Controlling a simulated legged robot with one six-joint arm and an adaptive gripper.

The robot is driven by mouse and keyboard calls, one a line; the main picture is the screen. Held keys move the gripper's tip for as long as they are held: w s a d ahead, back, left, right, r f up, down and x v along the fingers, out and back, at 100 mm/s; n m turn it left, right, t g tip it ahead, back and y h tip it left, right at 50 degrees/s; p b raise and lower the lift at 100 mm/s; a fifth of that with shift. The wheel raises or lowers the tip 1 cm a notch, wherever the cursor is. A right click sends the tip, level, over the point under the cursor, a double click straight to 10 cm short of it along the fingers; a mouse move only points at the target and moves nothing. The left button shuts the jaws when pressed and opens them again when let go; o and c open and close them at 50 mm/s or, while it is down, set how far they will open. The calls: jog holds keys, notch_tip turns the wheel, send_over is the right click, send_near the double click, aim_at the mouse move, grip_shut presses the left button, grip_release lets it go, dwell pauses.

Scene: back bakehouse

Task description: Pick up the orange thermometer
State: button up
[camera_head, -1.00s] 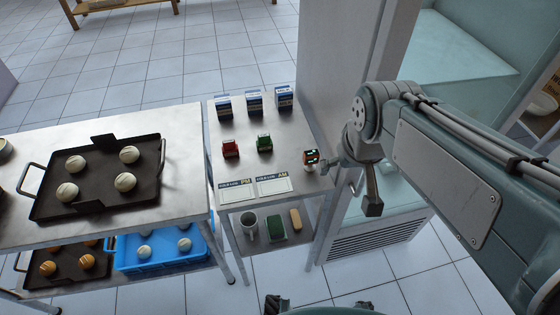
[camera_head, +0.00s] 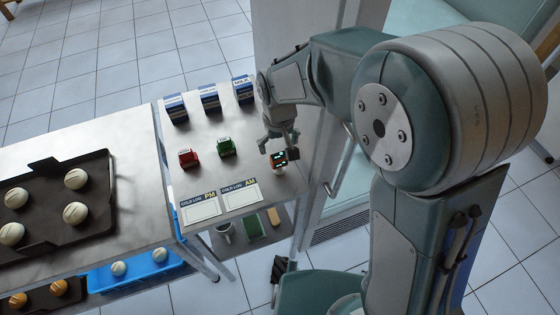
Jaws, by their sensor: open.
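The orange thermometer (camera_head: 278,161) stands on the right part of the small metal table, near its right edge. It is a small block with a dark display and green digits; a little orange shows at its edges. My gripper (camera_head: 279,145) is open, pointing down just behind and above the thermometer. Its fingers look close to it, but I cannot tell whether they touch it or lie to either side of it. Nothing is visibly held.
A red block (camera_head: 188,158) and a green block (camera_head: 226,147) stand left of it. Blue-white cartons (camera_head: 210,100) line the back. Two cards (camera_head: 240,194) lie in front. A tall pale panel (camera_head: 275,35) rises close on the right. A baking tray (camera_head: 100,180) is far left.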

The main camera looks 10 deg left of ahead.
aim_at(279, 156)
notch_tip(279, 156, down, 3)
jog(key=shift+a+r, duration=0.1)
jog(key=shift+a, duration=0.05)
jog(key=shift+w+f, duration=0.2)
jog(key=shift+f, duration=2.15)
jog(key=c, duration=1.2)
